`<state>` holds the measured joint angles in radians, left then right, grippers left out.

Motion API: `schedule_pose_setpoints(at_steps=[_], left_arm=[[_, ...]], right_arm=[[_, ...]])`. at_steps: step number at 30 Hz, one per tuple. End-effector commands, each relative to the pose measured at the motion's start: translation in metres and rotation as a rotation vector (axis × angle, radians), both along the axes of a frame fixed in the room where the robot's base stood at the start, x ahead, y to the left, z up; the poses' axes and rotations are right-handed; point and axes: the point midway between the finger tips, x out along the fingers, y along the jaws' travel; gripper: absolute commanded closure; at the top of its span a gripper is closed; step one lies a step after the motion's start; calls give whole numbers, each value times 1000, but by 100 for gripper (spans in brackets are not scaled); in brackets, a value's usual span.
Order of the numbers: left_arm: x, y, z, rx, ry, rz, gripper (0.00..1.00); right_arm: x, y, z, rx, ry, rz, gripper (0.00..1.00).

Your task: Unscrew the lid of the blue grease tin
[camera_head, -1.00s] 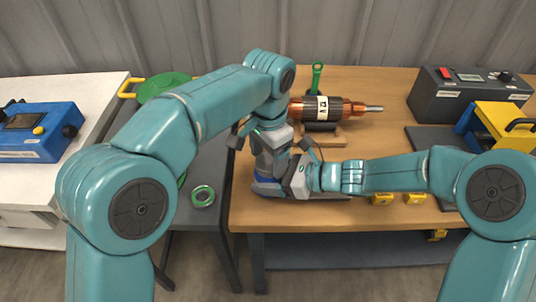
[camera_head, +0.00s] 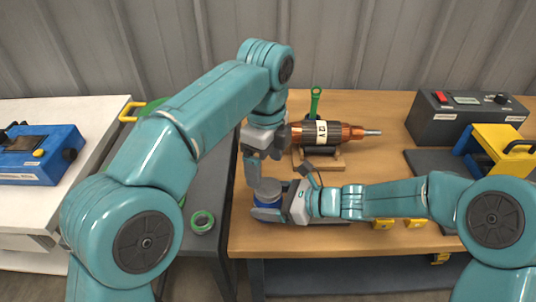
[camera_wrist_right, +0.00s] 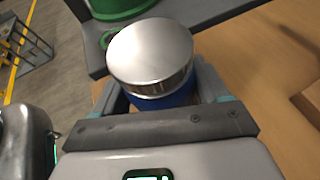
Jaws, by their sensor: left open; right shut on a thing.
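The blue grease tin (camera_head: 268,201) stands upright near the left edge of the wooden bench. My right gripper (camera_head: 266,210) is shut around its blue body, which also shows between the fingers in the right wrist view (camera_wrist_right: 166,99). The smooth silver lid (camera_wrist_right: 150,52) sits on top of the tin; whether it is loose cannot be told. My left gripper (camera_head: 262,168) is open and empty, pointing down just above the lid. In the head view the lid is small and partly hidden by the grippers.
A copper rotor (camera_head: 325,132) rests on a wooden stand behind the tin. A green ring (camera_head: 202,222) lies on the grey table to the left. Yellow blocks (camera_head: 383,223) sit near the bench front. A dark meter box (camera_head: 463,115) stands at right.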

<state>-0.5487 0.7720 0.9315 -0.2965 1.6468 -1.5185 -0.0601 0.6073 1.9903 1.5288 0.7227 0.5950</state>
Motion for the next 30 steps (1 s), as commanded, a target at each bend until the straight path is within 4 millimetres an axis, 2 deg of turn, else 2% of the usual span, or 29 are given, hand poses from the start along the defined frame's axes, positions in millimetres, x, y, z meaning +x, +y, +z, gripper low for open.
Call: schedule_pose_setpoints(at_steps=[4,9,14,21,25,30], left_arm=[[1,-1,7,-8,-2,-208,16],[3,-4,11,-16,-17,-279,16],[2,-5,-10,-14,-15,-280,16],[2,-5,-49,-14,-15,-278,16],[3,-5,-61,-15,-17,-278,16],[3,-5,-66,-15,-18,-277,16]], right_arm=[[0,0,0,0,0,0,100],[0,0,0,0,0,0,100],[0,0,0,0,0,0,100],[0,0,0,0,0,0,100],[0,0,0,0,0,0,100],[0,0,0,0,0,0,100]])
